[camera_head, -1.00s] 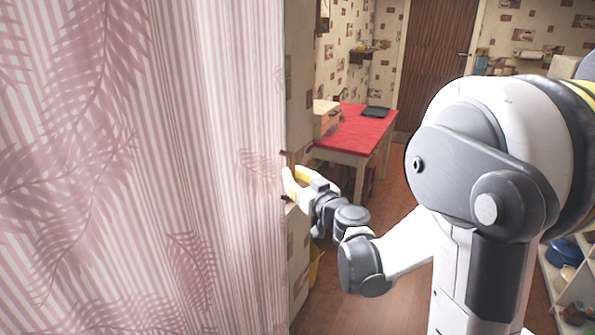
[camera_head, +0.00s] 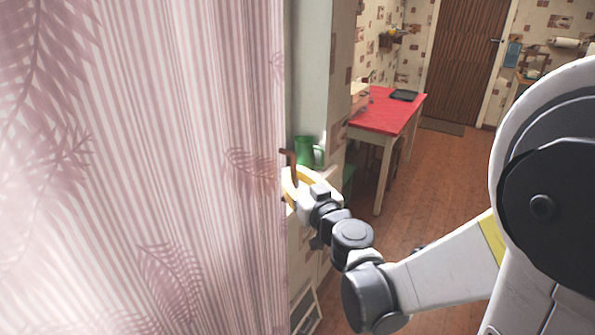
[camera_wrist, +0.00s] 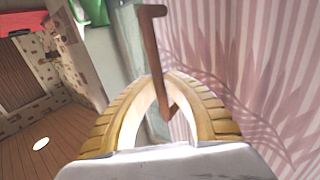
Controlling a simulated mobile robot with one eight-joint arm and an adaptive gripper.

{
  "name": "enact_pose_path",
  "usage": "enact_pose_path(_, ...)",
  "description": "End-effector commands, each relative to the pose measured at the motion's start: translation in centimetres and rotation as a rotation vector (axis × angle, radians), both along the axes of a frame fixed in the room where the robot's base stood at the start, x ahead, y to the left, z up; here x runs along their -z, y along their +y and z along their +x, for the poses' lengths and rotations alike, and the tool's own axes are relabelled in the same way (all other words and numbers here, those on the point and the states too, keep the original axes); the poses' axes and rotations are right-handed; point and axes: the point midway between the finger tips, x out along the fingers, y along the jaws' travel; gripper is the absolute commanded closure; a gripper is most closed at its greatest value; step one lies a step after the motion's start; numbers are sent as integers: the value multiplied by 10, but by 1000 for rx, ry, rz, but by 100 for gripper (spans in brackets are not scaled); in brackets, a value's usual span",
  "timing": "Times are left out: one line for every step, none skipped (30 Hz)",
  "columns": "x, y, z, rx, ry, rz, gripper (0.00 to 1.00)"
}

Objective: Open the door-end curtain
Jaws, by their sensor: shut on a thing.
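The pink striped curtain (camera_head: 150,160) with leaf prints fills the left half of the head view, its right edge hanging near the middle. A brown handle (camera_head: 291,160) stands at that edge. My gripper (camera_head: 287,183) is at the curtain's right edge, its yellow fingers at the handle. In the wrist view the fingers (camera_wrist: 163,95) close around the lower part of the brown handle (camera_wrist: 153,45), with the curtain (camera_wrist: 240,60) to the right. The curtain's far side and its rail are out of view.
Behind the curtain edge, a pale recess (camera_head: 310,70) holds a green jug (camera_head: 306,150). A red-topped table (camera_head: 385,112) with a dark flat item (camera_head: 404,95) stands farther back. A brown door (camera_head: 465,60) is at the back. Wooden floor (camera_head: 430,190) lies open between.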

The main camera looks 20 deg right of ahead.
Motion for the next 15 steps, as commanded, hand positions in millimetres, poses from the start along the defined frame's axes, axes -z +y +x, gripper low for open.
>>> enact_pose_path(0, 1, -1, 0, 0, 0, 100)
enact_pose_path(0, 1, -1, 0, 0, 0, 100)
enact_pose_path(0, 1, -1, 1, 0, 0, 100)
enact_pose_path(0, 1, -1, 1, 0, 0, 100)
enact_pose_path(0, 1, -1, 1, 0, 0, 100)
enact_pose_path(0, 1, -1, 1, 0, 0, 100)
enact_pose_path(0, 1, -1, 1, 0, 0, 100)
enact_pose_path(0, 1, -1, 1, 0, 0, 100)
enact_pose_path(0, 1, -1, 1, 0, 0, 100)
enact_pose_path(0, 1, -1, 1, 0, 0, 100)
enact_pose_path(0, 1, -1, 1, 0, 0, 100)
enact_pose_path(0, 1, -1, 1, 0, 0, 85)
enact_pose_path(0, 1, -1, 1, 0, 0, 76)
enact_pose_path(0, 1, -1, 1, 0, 0, 67)
enact_pose_path(0, 1, -1, 1, 0, 0, 66)
